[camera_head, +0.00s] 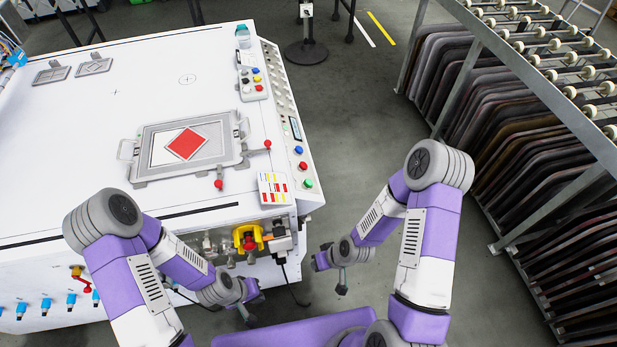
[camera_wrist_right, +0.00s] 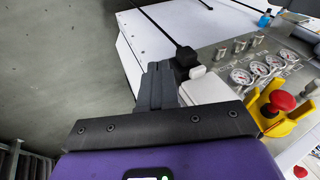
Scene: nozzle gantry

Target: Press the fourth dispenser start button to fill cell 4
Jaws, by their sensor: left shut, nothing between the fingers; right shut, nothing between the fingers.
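On the right edge of the white machine (camera_head: 70,120) in the head view, a control strip carries a blue button (camera_head: 299,150), a red button (camera_head: 303,165) and a green button (camera_head: 308,183). Further back on it are several small grey controls (camera_head: 279,82). No readable label shows which is the fourth dispenser start button, and I cannot identify cell 4. My left gripper (camera_head: 260,298) is shut and empty, low in front of the machine. My right gripper (camera_head: 317,262) is shut and empty beside its front right corner. Its fingers (camera_wrist_right: 158,70) show together in the right wrist view.
A yellow-guarded red emergency stop (camera_head: 248,239) and gauges (camera_wrist_right: 255,72) sit on the machine's front. A framed plate with a red diamond (camera_head: 187,144) lies on top, near red-knobbed clamps (camera_head: 219,184). A rack (camera_head: 458,85) stands right. Floor between is clear.

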